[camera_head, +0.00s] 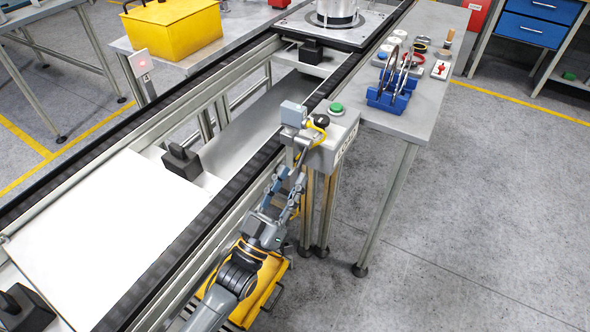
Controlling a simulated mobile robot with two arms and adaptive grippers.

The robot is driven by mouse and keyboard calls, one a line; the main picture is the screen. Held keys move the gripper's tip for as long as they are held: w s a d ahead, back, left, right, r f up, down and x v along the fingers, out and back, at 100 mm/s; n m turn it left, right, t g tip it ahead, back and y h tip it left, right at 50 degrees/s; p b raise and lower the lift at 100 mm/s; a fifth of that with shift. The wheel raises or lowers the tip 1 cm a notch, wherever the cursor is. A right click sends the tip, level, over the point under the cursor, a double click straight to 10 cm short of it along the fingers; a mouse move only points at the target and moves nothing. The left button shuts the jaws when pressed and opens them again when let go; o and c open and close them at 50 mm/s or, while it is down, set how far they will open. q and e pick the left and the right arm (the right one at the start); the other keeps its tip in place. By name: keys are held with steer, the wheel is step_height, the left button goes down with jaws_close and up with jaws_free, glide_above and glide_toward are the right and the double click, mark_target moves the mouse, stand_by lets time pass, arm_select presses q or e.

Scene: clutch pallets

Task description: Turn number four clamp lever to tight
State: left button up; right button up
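My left gripper (287,180) reaches up from the bottom centre, beside the conveyor's near rail and below the control box. Its two fingers look apart, with nothing visible between them. No clamp lever numbered four can be made out in this view. A pallet plate (300,28) carrying a round metal housing (336,10) sits on the conveyor at the top, cut off by the frame edge. A blank white plate (105,235) lies on the conveyor at the lower left. My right gripper is not in view.
A control box (325,152) with a green button (336,108) stands by the rail. The grey side table (405,125) holds a blue rack (388,99) of rings and small parts. A yellow bin (172,32) stands at the upper left. The floor at right is clear.

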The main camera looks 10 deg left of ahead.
arm_select(q)
steer(key=v, duration=0.9)
